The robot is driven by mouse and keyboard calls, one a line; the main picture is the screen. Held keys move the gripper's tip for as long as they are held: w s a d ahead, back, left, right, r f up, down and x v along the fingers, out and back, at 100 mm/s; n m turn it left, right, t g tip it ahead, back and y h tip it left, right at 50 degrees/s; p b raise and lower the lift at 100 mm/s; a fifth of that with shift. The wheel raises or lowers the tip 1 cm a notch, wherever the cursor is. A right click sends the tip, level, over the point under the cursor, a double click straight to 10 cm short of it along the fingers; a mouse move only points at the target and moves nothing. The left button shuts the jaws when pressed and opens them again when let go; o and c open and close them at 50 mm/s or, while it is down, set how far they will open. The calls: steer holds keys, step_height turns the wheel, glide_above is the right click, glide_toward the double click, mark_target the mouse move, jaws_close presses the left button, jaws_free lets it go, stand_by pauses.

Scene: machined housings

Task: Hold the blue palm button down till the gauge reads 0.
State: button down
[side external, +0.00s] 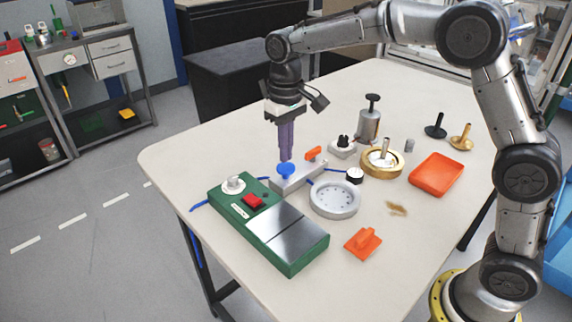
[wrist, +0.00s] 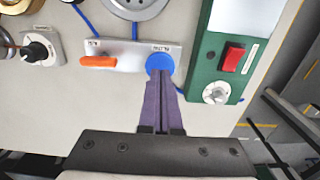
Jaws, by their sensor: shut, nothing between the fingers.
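The blue palm button (side external: 286,171) sits at the near end of a pale grey block (side external: 299,178) that also carries an orange lever (side external: 315,153). In the wrist view the button (wrist: 159,62) shows just beyond my fingertips. My gripper (side external: 286,158) points straight down over the button, shut and empty. The purple fingertips are at or just above the button's top; I cannot tell whether they touch it. A small round black-rimmed dial (side external: 354,175), which looks like the gauge, stands right of the block; its reading is too small to make out.
A green box (side external: 265,227) with a red switch (side external: 254,202) stands close on the left. A round grey housing (side external: 335,199) is close on the right. An orange part (side external: 363,243), brass ring (side external: 381,165) and orange tray (side external: 436,174) stand farther right.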

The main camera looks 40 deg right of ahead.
steer(key=shift+f, duration=0.15)
steer(key=shift+f, duration=1.1)
stand_by(0.8)
steer(key=shift+r, duration=2.75)
